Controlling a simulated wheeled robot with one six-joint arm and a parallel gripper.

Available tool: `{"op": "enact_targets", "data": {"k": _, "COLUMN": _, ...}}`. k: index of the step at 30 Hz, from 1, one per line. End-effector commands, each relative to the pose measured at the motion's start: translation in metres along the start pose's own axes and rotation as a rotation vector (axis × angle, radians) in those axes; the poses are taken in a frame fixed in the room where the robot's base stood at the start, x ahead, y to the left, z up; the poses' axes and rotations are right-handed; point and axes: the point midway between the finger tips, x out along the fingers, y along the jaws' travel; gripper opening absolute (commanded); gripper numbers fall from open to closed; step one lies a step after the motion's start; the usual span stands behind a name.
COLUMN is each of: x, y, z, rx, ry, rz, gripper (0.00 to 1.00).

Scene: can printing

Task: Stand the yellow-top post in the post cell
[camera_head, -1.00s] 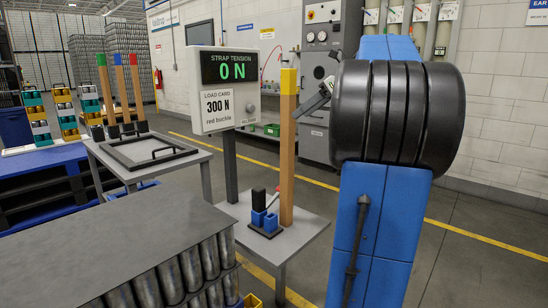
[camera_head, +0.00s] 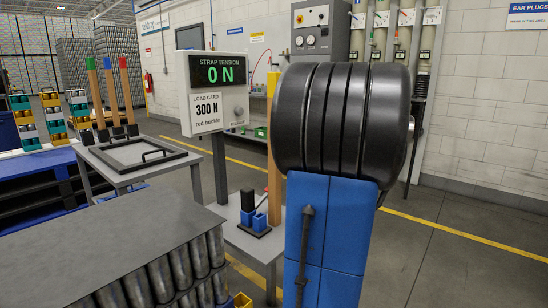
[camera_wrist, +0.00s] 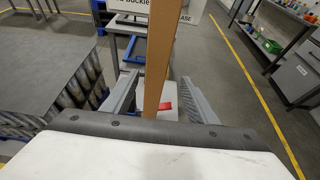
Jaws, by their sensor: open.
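The yellow-top post (camera_head: 273,165) is a tall wooden-coloured square post standing upright on a small grey table (camera_head: 250,243). Its upper part is partly hidden behind my arm in the head view. In the wrist view the post (camera_wrist: 163,50) rises between the two fingers of my gripper (camera_wrist: 160,78). The fingers are open, with gaps visible on both sides of the post. My gripper is hidden behind my arm in the head view. I cannot tell which place is the post cell. Green-, blue- and red-top posts (camera_head: 108,90) stand in dark holders on the left table.
A blue and black strap tool (camera_head: 254,215) with a red part (camera_wrist: 163,106) sits beside the post. A tension display (camera_head: 219,90) reading 0 N stands just left of it. A dark frame (camera_head: 137,155) lies on the left table. Stacked cans under a grey sheet (camera_head: 110,255) fill the front left.

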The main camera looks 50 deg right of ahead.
Motion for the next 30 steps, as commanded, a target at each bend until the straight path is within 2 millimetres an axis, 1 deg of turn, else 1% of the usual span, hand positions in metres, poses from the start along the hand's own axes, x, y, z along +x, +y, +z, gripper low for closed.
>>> {"op": "enact_targets", "data": {"k": 1, "x": 0.009, "y": 0.001, "z": 0.000, "rx": 0.000, "ry": 0.000, "rz": 0.004, "gripper": 0.53}}
{"op": "enact_targets", "data": {"k": 3, "x": 0.021, "y": 0.001, "z": 0.000, "rx": 0.000, "ry": 0.001, "rz": 0.003, "gripper": 0.53}}
{"op": "enact_targets", "data": {"k": 9, "x": 0.053, "y": 0.001, "z": 0.000, "rx": 0.000, "ry": 0.001, "rz": 0.003, "gripper": 0.53}}
{"op": "enact_targets", "data": {"k": 13, "x": 0.065, "y": 0.001, "z": 0.000, "rx": 0.000, "ry": 0.001, "rz": 0.003, "gripper": 0.53}}
{"op": "enact_targets", "data": {"k": 20, "x": 0.074, "y": 0.002, "z": 0.000, "rx": 0.001, "ry": 0.000, "rz": 0.001, "gripper": 0.53}}
{"op": "enact_targets", "data": {"k": 22, "x": 0.080, "y": 0.004, "z": 0.000, "rx": 0.000, "ry": 0.001, "rz": 0.003, "gripper": 0.53}}
{"op": "enact_targets", "data": {"k": 27, "x": 0.101, "y": 0.009, "z": -0.001, "rx": 0.000, "ry": 0.001, "rz": 0.004, "gripper": 0.53}}
{"op": "enact_targets", "data": {"k": 30, "x": 0.115, "y": 0.009, "z": -0.001, "rx": 0.001, "ry": 0.001, "rz": 0.003, "gripper": 0.53}}
